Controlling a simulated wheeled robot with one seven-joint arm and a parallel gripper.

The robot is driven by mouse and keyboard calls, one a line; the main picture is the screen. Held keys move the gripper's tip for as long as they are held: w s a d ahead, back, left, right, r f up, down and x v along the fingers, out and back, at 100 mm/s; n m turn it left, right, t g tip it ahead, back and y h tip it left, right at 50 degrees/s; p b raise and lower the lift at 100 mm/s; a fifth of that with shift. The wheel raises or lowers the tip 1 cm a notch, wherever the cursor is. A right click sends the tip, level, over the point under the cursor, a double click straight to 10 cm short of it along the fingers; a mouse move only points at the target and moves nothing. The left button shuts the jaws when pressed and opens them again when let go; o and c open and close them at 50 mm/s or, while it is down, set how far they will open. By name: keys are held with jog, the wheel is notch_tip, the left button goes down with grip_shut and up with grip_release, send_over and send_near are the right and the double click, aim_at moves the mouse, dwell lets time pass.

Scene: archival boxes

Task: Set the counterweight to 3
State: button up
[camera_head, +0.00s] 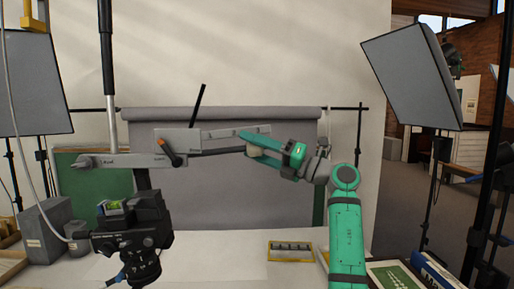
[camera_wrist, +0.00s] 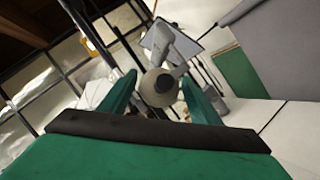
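A grey balance-like arm (camera_head: 122,160) stands left of centre, with an orange-tipped lever (camera_head: 168,152) and a dark rod reaching right. A pale strip with marks (camera_head: 222,133) lies above the rod; its numbers are too small to read. In the wrist view the round piece (camera_wrist: 158,88) shows end-on between the green fingertips. The fingers stand apart around it; I cannot tell whether they touch it.
A black camera head (camera_head: 130,225) stands below the arm. A grey box (camera_head: 50,230) is at left. A yellow-framed tray (camera_head: 290,250) and books (camera_head: 395,274) lie on the white table (camera_head: 215,268). Softbox lamps (camera_head: 412,72) stand at both sides.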

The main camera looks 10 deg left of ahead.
jog(key=shift+s+d+r, duration=0.1)
jog(key=shift+d, duration=0.2)
jog(key=shift+d, duration=0.5)
jog(key=v, duration=0.9)
jog(key=shift+s+d+f, duration=0.15)
jog(key=shift+d+f, duration=0.15)
jog(key=shift+d, duration=0.05)
